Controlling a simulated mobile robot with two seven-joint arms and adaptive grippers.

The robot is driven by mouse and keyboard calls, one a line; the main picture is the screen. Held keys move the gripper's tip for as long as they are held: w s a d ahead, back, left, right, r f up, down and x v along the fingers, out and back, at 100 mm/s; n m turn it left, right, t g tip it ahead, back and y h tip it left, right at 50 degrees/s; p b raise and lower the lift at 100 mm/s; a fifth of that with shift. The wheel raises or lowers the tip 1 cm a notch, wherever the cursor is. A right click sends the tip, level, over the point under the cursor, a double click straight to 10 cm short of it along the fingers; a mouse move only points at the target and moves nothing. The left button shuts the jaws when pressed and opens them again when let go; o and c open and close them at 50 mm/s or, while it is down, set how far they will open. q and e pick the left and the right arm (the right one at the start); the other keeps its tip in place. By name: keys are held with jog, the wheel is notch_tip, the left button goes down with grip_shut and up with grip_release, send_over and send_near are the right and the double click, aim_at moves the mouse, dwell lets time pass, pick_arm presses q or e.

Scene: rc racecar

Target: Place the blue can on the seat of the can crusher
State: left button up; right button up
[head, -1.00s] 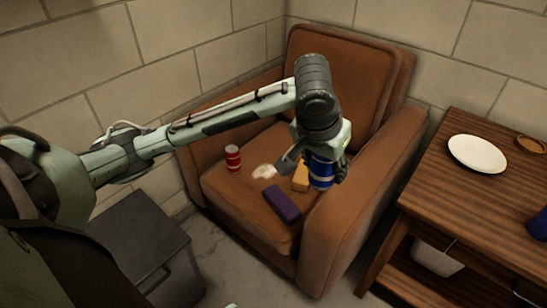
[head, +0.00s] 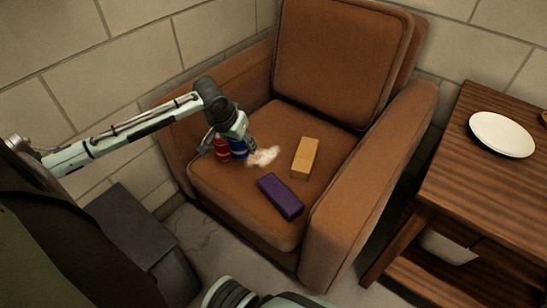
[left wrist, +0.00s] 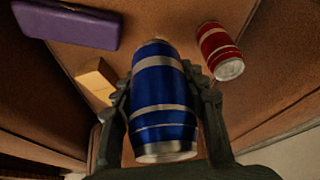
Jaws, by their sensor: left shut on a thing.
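My left gripper (head: 229,147) is shut on the blue can (head: 238,150) over the left part of the armchair seat. In the left wrist view, the blue can (left wrist: 165,115) with silver bands sits between the two fingers of my left gripper (left wrist: 163,88). A red can (head: 221,152) is just beside it, partly hidden by the gripper in the head view. The red can (left wrist: 221,50) shows apart from the fingers in the left wrist view. I cannot make out a can crusher in either view. My right gripper is not in view.
The brown armchair (head: 225,195) holds a purple box (head: 281,196), an orange block (head: 305,158) and a whitish patch (head: 264,157). A wooden table (head: 470,185) with a white plate (head: 502,135) stands right. A dark grey box (head: 125,235) stands at lower left.

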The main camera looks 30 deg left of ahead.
pick_arm(q)
jog(key=w+d+f, duration=0.1)
jog(key=w+f, duration=0.1)
jog(key=w, duration=0.1)
jog(key=w+d+f+b, duration=0.1)
jog(key=w+d+f, duration=0.1)
jog(key=w, duration=0.1)
jog(key=w+d+f, duration=0.1)
jog(key=w+f, duration=0.1)
jog(key=w, duration=0.2)
jog(key=shift+d+f+b, duration=0.25)
jog(key=shift+d+b, duration=0.05)
notch_tip(320, 180, down, 4)
jog(key=shift+r+b, duration=0.15)
jog(key=shift+b, duration=0.2)
jog(key=shift+f, duration=0.2)
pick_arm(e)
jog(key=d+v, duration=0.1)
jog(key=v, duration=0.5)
pick_arm(q)
jog(key=shift+f, duration=0.25)
jog(key=o, duration=0.8)
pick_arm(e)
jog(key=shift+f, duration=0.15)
